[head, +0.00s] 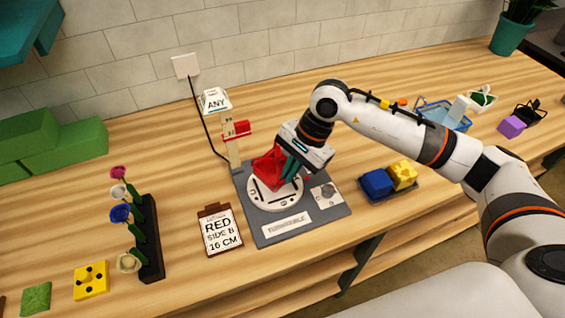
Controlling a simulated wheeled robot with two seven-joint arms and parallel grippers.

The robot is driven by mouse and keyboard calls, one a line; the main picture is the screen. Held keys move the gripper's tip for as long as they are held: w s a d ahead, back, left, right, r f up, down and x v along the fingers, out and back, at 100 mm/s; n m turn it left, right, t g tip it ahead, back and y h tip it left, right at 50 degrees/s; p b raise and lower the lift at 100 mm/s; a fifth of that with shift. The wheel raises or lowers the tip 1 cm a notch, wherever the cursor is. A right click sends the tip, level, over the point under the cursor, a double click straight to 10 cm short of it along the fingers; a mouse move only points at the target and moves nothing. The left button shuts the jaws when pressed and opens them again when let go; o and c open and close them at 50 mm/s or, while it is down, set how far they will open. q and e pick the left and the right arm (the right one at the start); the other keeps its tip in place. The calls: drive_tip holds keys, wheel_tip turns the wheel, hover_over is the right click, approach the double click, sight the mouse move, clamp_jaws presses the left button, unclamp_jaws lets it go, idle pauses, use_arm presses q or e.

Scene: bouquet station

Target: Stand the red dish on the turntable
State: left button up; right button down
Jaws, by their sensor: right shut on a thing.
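The red dish (269,166) is tilted and held by my right gripper (290,170) over the white round turntable plate (262,197). The gripper's dark fingers are shut on the dish's right side, and the gripper hides part of it. The dish's lower edge is at or just above the plate; I cannot tell whether they touch. My left gripper is not in view.
A post with a red clamp (237,130) stands behind the turntable. A clipboard (219,230) reads "RED SIDE B 16 CM". A flower rack (148,238) stands left. A tray with blue and yellow blocks (377,182) lies right. A blue basket (443,115) is farther back.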

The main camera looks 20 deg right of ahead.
sight(275, 171)
drive_tip(key=m, duration=0.2)
drive_tip(key=w+m, duration=0.1)
drive_tip(key=shift+a+f+p, duration=0.25)
drive_tip(key=shift+a+p, duration=0.1)
drive_tip(key=shift+a, duration=0.05)
drive_tip(key=shift+w+a+f+m, duration=0.2)
drive_tip(key=shift+w+f+m, duration=0.1)
drive_tip(key=shift+m, duration=0.7)
drive_tip(key=shift+f, duration=0.55)
drive_tip(key=shift+f+b, duration=0.5)
drive_tip(key=shift+f, duration=1.05)
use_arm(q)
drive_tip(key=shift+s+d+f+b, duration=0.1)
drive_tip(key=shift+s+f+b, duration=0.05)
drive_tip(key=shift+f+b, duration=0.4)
use_arm(e)
drive_tip(key=shift+w+f, duration=0.1)
drive_tip(key=shift+f, duration=0.05)
use_arm(q)
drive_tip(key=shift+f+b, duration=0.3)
drive_tip(key=shift+b, duration=0.05)
